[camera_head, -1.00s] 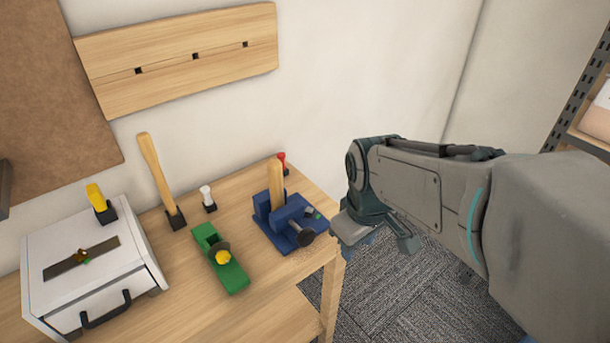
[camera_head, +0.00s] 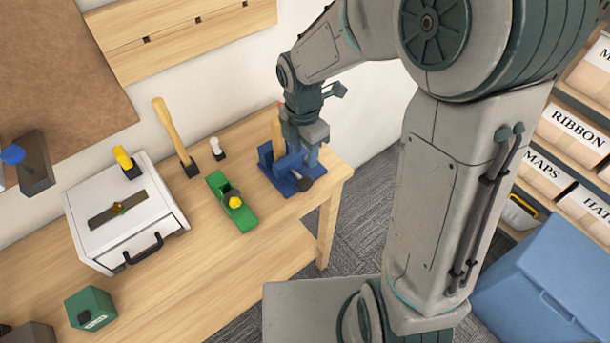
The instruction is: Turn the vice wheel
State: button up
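The blue vice (camera_head: 281,172) stands at the right end of the wooden workbench, with an upright piece of wood (camera_head: 276,122) at its jaws. Its dark round wheel (camera_head: 304,184) shows at the front, on the side toward me. My gripper (camera_head: 312,160) points down over the right part of the vice, just behind the wheel in the picture. It hides part of the vice. The fingers look blue-grey and blend with the vice, so I cannot tell how far apart they are or whether they touch it.
On the workbench (camera_head: 215,262) are a green plane (camera_head: 232,202), a wooden-handled tool (camera_head: 172,130), a white-topped tool (camera_head: 216,147), a white case (camera_head: 122,212) and a green box (camera_head: 90,308). A blue bin (camera_head: 545,285) and a labelled shelf stand at the right.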

aim_at(305, 178)
jog(key=f, duration=1.1)
jog(key=shift+s+d+f, duration=0.1)
jog(key=shift+s+f, duration=0.05)
jog(key=shift+s, duration=0.05)
grip_shut()
